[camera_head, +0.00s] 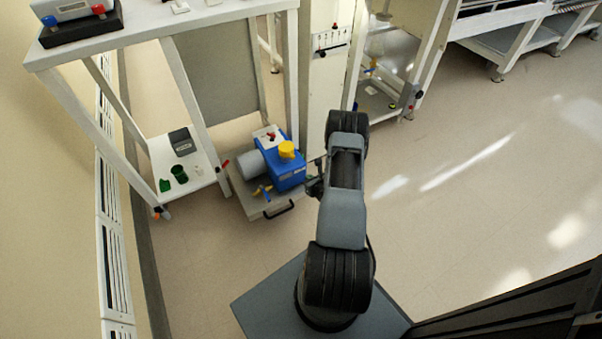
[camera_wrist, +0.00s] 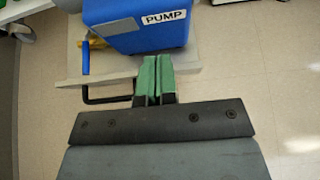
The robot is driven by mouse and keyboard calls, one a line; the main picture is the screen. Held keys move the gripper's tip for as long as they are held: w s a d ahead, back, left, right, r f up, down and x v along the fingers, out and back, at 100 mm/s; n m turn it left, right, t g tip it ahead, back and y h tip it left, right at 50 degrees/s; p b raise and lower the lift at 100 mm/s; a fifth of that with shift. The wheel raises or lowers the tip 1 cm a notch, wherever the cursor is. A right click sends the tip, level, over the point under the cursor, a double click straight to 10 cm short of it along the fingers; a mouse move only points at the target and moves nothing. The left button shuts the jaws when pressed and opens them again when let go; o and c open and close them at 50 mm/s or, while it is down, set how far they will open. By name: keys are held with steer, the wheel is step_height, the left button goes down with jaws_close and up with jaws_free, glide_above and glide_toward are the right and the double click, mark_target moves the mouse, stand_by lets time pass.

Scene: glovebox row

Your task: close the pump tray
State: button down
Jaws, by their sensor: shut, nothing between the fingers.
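The pump tray (camera_head: 258,206) is a pale, low platform that juts out from under the white bench frame. It carries a blue pump (camera_head: 283,168) with a yellow cap and a grey motor. A black bar handle (camera_head: 279,209) is on the tray's front edge. In the wrist view the pump (camera_wrist: 130,25) with its "PUMP" label stands on the tray (camera_wrist: 75,78), and the handle (camera_wrist: 105,99) is partly hidden by my fingers. My gripper (camera_wrist: 153,62) is shut and empty, its green fingertips close to the tray's front edge. I cannot tell whether they touch it.
A lower shelf (camera_head: 205,178) left of the tray holds a grey box (camera_head: 182,141) and a green cup (camera_head: 179,174). White bench legs (camera_head: 193,95) stand behind and left. The floor (camera_head: 470,200) to the right is clear.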

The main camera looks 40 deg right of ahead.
mark_target(299, 168)
steer(key=x, duration=0.1)
steer(key=b+x, duration=0.1)
steer(key=x, duration=0.1)
steer(key=r+x, duration=0.1)
steer(key=x, duration=0.1)
steer(key=shift+w+f, duration=0.2)
steer(key=shift+w, duration=0.25)
steer(key=shift+w+d+r+b, duration=0.1)
steer(key=shift+w+d+b, duration=0.1)
steer(key=shift+w+b, duration=0.55)
steer(key=shift+w, duration=0.2)
